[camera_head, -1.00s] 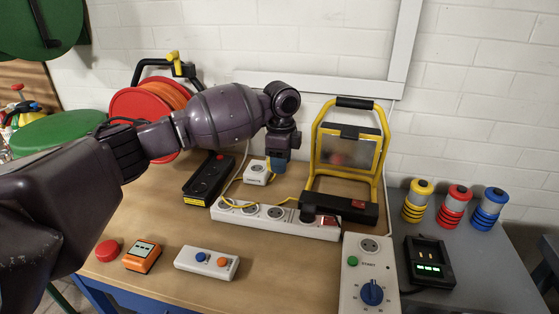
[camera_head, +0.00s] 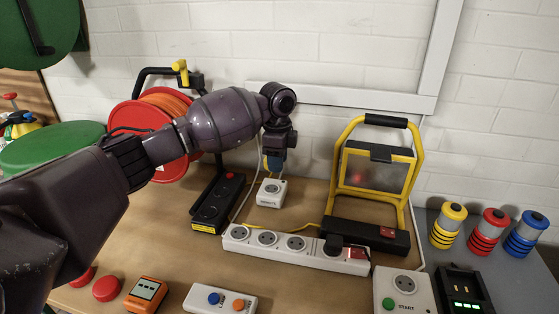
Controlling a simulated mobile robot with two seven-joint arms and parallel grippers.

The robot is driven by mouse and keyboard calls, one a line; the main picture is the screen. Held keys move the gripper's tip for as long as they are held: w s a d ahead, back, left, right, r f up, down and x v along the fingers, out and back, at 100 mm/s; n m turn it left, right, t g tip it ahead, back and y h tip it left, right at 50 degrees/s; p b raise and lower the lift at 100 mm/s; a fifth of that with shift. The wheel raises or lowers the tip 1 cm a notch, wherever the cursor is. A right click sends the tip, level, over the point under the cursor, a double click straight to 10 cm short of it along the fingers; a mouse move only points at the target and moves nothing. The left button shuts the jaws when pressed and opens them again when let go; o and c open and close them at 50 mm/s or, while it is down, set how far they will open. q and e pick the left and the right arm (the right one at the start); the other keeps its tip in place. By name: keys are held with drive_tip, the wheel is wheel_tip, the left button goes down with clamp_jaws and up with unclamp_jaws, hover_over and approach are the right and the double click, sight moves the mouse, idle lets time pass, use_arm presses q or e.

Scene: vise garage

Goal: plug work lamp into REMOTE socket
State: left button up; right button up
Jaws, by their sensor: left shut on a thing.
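The yellow-framed work lamp (camera_head: 376,170) stands upright at the right. Its yellow cable (camera_head: 292,226) runs behind the power strip. My right gripper is not in view.
A white power strip (camera_head: 267,238) with a black plug (camera_head: 333,245) lies in front. A cable reel (camera_head: 150,112) stands behind my arm. A timer box (camera_head: 404,291) and coloured cylinders (camera_head: 488,232) are at right.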

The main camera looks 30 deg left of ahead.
sight(278, 189)
use_arm(q)
drive_tip(key=shift+s+d, duration=0.1)
idle(0.3)
drive_tip(key=shift+f+b, duration=0.85)
drive_tip(key=shift+f, duration=0.9)
drive_tip(key=shift+f+b, duration=0.35)
drive_tip(key=shift+f, duration=0.8)
drive_tip(key=shift+r, duration=0.1)
